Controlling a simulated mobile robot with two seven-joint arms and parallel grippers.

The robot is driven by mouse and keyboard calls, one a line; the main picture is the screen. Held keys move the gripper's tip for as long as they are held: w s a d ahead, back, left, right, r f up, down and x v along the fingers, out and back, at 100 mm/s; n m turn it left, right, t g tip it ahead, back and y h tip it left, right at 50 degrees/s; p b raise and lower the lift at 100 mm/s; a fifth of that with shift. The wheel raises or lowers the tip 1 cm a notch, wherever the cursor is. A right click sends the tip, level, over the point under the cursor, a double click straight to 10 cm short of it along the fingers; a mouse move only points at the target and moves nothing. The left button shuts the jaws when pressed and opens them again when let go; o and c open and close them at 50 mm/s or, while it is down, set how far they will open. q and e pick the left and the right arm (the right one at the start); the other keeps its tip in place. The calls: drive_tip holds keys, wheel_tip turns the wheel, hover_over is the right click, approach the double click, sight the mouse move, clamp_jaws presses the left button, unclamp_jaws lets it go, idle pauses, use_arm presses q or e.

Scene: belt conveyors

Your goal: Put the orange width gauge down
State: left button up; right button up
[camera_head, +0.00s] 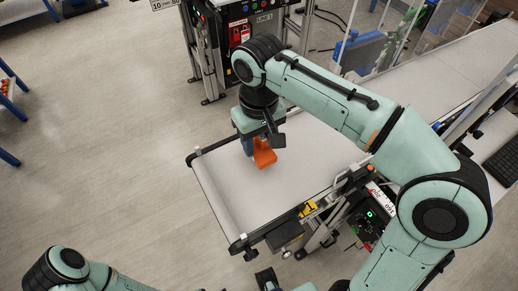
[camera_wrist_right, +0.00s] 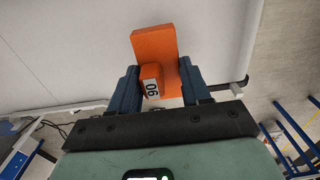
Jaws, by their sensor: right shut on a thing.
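The orange width gauge (camera_head: 264,157) is an L-shaped orange block over the near-left end of the white conveyor belt (camera_head: 290,185). My right gripper (camera_head: 256,149) points down and holds it. In the right wrist view the gauge (camera_wrist_right: 155,60) sits between the two blue fingers (camera_wrist_right: 158,90), with a white number label facing the camera. The fingers are shut on it. I cannot tell whether its lower end touches the belt. My left arm shows at the bottom left; a dark part at the bottom edge (camera_head: 267,280) may be its gripper, cut off by the frame.
The belt around the gauge is bare, with a roller (camera_head: 218,197) at its left end. A control box with a green light (camera_head: 370,214) stands at the belt's near side. A machine cabinet (camera_head: 240,30) stands behind. Open floor lies left.

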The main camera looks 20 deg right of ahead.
sight(259, 147)
use_arm(q)
drive_tip(key=shift+s+f, duration=0.15)
drive_tip(key=shift+f, duration=0.3)
use_arm(e)
drive_tip(key=shift+f, duration=1.7)
use_arm(q)
drive_tip(key=shift+b, duration=0.35)
use_arm(e)
drive_tip(key=shift+f, duration=0.1)
drive_tip(key=o, duration=1.1)
use_arm(q)
drive_tip(key=shift+f, duration=0.1)
use_arm(e)
wheel_tip(259, 147, up, 12)
drive_tip(key=p, duration=0.3)
drive_tip(key=shift+p, duration=0.3)
use_arm(q)
drive_tip(key=r, duration=0.1)
drive_tip(key=w+r, duration=0.1)
drive_tip(key=r, duration=0.2)
drive_tip(key=shift+w, duration=0.3)
drive_tip(key=shift+s, duration=0.1)
